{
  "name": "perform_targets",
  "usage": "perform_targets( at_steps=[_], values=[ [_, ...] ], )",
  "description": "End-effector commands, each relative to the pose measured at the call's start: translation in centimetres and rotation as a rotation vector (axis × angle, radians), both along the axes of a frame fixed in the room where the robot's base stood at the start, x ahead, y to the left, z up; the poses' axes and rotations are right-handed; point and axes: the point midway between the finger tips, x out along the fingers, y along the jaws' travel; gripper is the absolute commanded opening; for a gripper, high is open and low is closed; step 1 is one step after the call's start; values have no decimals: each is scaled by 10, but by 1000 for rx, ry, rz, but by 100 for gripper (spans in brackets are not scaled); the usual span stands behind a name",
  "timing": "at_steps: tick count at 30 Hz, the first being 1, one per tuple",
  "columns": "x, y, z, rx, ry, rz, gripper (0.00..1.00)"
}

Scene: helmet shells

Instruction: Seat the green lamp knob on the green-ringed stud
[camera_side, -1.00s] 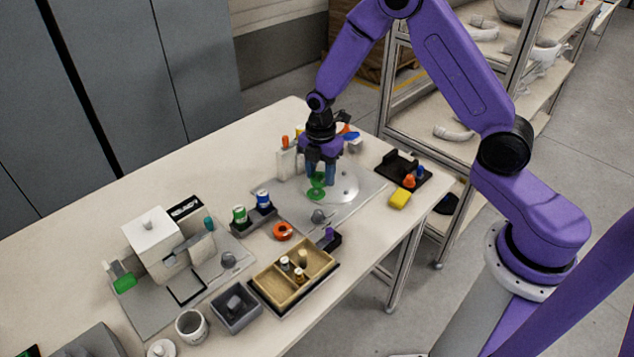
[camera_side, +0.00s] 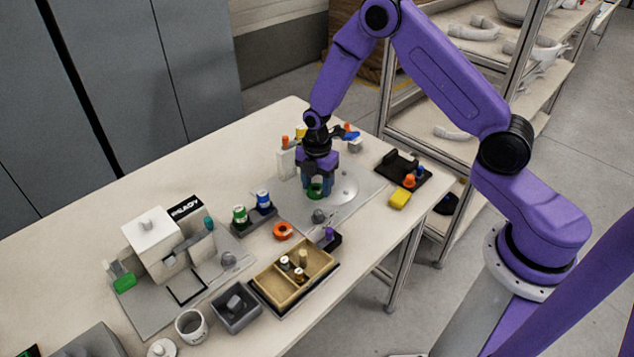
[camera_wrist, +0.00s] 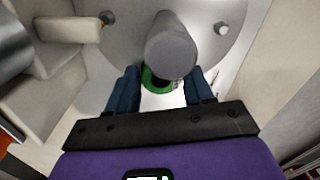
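The green lamp knob (camera_side: 315,190) is low between my fingertips over the grey plate. The wrist view shows green (camera_wrist: 158,81) between the two dark blue fingers, partly hidden by a grey rounded post (camera_wrist: 172,45).
The grey plate (camera_side: 290,208) carries a pale round disc (camera_side: 345,186) right of my gripper. A grey knob (camera_side: 318,216) stands in front. Green and blue capped bottles (camera_side: 263,199) stand left.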

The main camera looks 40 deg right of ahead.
Motion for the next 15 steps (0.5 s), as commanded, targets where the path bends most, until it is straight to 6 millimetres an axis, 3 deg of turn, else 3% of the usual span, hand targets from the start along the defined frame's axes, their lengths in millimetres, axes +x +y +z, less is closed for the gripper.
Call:
perform_targets(
  at_steps=[11, 15],
  values=[
    [0, 0, 1, 0, 0, 0, 70],
    [1, 0, 12, 1, -2, 0, 70]
  ],
)
